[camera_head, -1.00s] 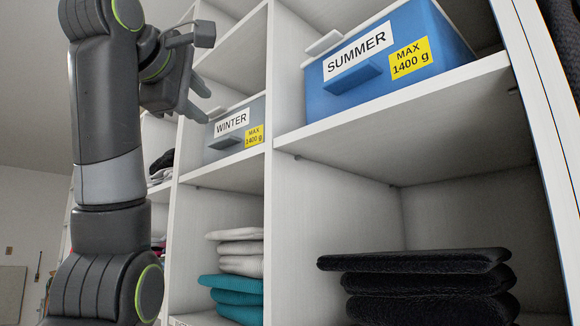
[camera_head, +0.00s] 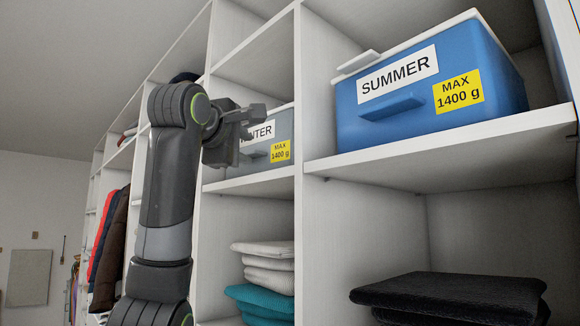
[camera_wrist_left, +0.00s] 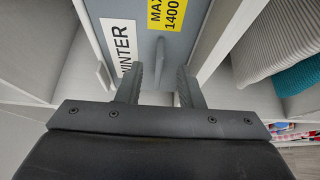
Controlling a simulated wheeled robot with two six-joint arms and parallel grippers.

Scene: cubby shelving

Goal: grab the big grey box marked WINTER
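The grey WINTER box (camera_head: 284,126) sits in a cubby left of the blue box. It has a white label, a yellow MAX 1400 g sticker and a front handle. My left gripper (camera_head: 248,126) is in front of it and hides part of its label and left side. In the left wrist view the box front (camera_wrist_left: 148,42) fills the upper middle. The left gripper's fingers (camera_wrist_left: 159,86) are apart, one on each side of the handle (camera_wrist_left: 160,52). I cannot tell whether they touch it. My right gripper is not in view.
A blue SUMMER box (camera_head: 430,90) stands in the cubby to the right, behind a white divider (camera_head: 314,130). Folded white and teal cloths (camera_head: 262,300) lie below the grey box, and dark folded cloths (camera_head: 450,296) lie below the blue one. The shelf board (camera_head: 250,184) runs under the grey box.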

